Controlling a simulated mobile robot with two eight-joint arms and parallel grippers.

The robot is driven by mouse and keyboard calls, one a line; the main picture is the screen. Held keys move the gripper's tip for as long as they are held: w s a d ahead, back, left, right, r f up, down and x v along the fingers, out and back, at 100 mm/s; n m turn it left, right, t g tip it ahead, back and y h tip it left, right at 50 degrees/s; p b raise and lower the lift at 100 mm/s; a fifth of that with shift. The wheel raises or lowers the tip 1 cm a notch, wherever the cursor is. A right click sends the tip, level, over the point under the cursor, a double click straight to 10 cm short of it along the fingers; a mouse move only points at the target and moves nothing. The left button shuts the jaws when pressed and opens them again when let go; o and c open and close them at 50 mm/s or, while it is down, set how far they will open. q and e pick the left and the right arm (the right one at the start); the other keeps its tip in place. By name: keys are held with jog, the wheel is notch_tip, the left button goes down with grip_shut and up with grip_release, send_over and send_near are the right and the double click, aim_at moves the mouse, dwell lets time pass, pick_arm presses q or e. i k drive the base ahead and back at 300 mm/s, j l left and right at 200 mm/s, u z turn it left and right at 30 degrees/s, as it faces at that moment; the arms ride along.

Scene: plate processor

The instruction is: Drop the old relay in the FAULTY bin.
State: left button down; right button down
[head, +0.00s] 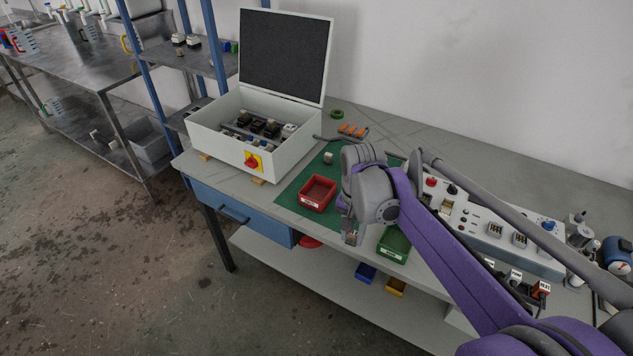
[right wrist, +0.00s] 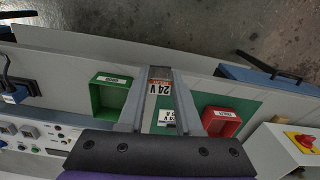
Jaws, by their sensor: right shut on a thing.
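My right gripper (head: 350,238) is shut on a relay, which hangs above the workbench between the two bins. In the right wrist view the relay (right wrist: 160,89) shows a white "24 V" label with an orange-red band, between the fingers (right wrist: 158,100). A second white label lies just below it there; I cannot tell what it belongs to. The red bin (head: 318,194) stands on the green mat, left of the gripper; its label in the right wrist view (right wrist: 222,121) appears to read FAULTY. It looks empty. My left gripper is out of view.
A green bin (head: 393,245) stands right of the gripper. An open white control box (head: 235,150) with a red switch is at the back left. A small light block (head: 328,158) sits on the mat (head: 293,192). A control panel (head: 490,232) stands at right.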

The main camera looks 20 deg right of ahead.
aim_at(318, 196)
jog(key=i, duration=0.85)
